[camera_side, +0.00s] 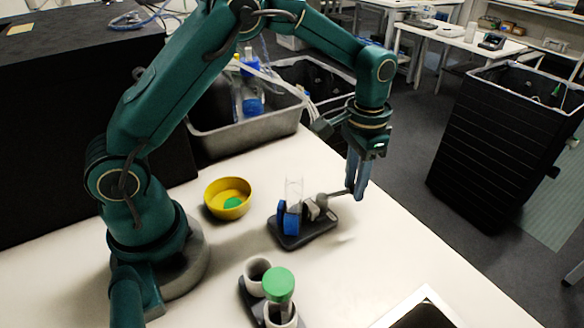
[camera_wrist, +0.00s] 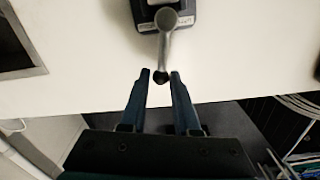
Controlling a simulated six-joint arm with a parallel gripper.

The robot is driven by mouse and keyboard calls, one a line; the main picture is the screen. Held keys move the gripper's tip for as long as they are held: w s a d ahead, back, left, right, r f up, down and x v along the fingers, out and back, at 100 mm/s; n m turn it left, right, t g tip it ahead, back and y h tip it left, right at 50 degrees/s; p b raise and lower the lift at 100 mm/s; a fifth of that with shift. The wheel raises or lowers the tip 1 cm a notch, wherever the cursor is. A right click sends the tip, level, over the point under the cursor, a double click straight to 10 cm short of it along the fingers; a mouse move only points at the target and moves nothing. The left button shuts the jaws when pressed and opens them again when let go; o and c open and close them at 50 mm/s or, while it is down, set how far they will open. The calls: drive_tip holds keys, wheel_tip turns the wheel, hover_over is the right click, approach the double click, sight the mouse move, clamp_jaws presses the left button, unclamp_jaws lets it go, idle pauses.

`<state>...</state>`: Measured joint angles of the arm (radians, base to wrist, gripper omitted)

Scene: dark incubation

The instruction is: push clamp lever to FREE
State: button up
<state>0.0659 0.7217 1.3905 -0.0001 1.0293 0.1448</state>
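The clamp (camera_side: 304,233) is a dark base on the white table, holding a clear upright tube (camera_side: 293,190) with a blue block (camera_side: 291,222) beside it. Its grey lever (camera_side: 335,194) sticks out to the right in the side view. In the wrist view the lever (camera_wrist: 165,45) points down from the clamp (camera_wrist: 183,22), and its dark tip lies between my fingertips. My gripper (camera_side: 357,188) points down at the lever's end. In the wrist view my gripper (camera_wrist: 160,74) is open, with a small gap visible on each side of the tip. FREE marking is not readable.
A yellow bowl (camera_side: 218,208) with a green cap (camera_side: 232,203) inside stands left of the clamp. A dark holder with white cups (camera_side: 256,271) and a green-capped tube (camera_side: 279,283) stands in front. A metal-edged opening (camera_side: 425,290) is at the front right. A grey bin (camera_side: 270,128) stands behind.

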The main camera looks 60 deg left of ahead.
drive_tip(key=shift+s+d+m, duration=0.25)
drive_tip(key=shift+d+m, duration=0.4)
drive_tip(key=shift+m, duration=0.55)
drive_tip(key=shift+s+d+m, duration=0.35)
drive_tip(key=shift+d+m, duration=0.2)
drive_tip(key=shift+m, duration=0.65)
drive_tip(key=shift+o, duration=1.4)
drive_tip(key=shift+r, duration=0.1)
